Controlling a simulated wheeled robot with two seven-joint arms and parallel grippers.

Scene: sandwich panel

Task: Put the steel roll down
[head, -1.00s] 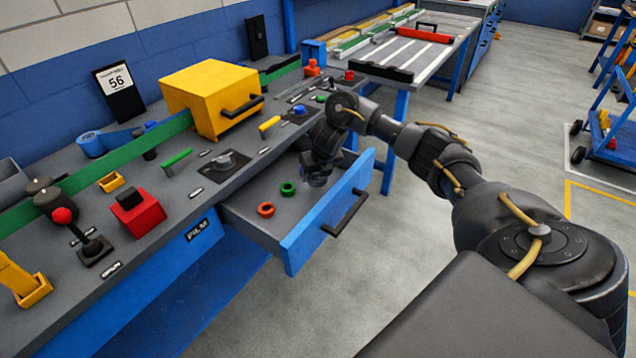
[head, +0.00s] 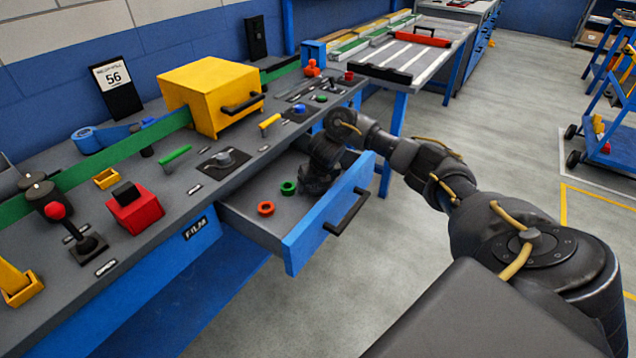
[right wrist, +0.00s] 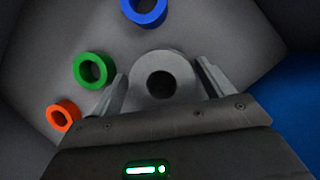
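The steel roll (right wrist: 163,82) is a grey ring with a dark hole, seen in the right wrist view. It sits between the two fingers of my right gripper (right wrist: 163,88), which press close on both its sides. In the head view my right gripper (head: 318,186) is low inside the open blue drawer (head: 240,205), and the roll cannot be made out there. Whether the roll touches the drawer floor is hard to tell. My left gripper is outside these views.
An orange-red ring (head: 266,208) and a green ring (head: 288,187) lie in the drawer beside the gripper. A blue ring (right wrist: 146,10) shows beyond the roll in the wrist view. The drawer's blue front (head: 318,220) stands near the gripper. Bare drawer floor surrounds the rings.

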